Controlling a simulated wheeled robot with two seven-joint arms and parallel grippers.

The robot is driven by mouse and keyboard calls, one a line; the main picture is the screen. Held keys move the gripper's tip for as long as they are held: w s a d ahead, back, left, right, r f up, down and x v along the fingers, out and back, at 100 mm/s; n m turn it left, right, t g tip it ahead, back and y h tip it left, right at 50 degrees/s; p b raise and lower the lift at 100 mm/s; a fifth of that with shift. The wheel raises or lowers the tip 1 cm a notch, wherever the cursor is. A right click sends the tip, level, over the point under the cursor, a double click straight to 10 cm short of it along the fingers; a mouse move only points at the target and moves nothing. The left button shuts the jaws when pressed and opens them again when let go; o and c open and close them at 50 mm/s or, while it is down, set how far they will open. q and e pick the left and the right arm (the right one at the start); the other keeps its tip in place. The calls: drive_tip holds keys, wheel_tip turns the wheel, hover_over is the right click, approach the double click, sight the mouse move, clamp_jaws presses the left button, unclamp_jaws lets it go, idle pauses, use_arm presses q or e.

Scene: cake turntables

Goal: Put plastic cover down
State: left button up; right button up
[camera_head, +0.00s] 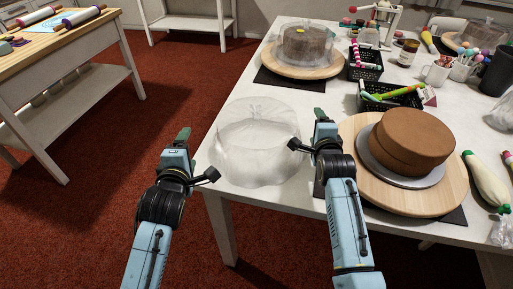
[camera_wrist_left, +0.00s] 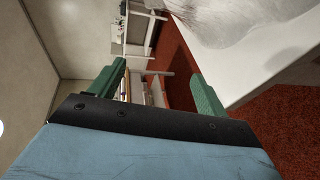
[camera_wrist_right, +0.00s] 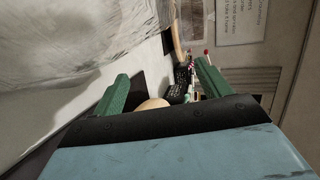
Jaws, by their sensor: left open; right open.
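The clear plastic cover (camera_head: 258,150) sits on the near left part of the white table, between my two grippers. It also fills the top right of the left wrist view (camera_wrist_left: 235,18) and the upper left of the right wrist view (camera_wrist_right: 75,45). My left gripper (camera_head: 183,137) is open and empty, left of the cover and beside the table edge. My right gripper (camera_head: 322,118) is open and empty, just right of the cover. Both grippers appear apart from the cover. The cover's underside is hidden.
A chocolate cake (camera_head: 412,140) stands on a wooden turntable (camera_head: 385,200) right of my right gripper. A covered cake (camera_head: 305,42) stands on another turntable at the back. Black baskets (camera_head: 365,66) and a piping bag (camera_head: 485,180) are on the table. Red carpet lies left.

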drive_tip(key=v, duration=1.2)
idle(0.3)
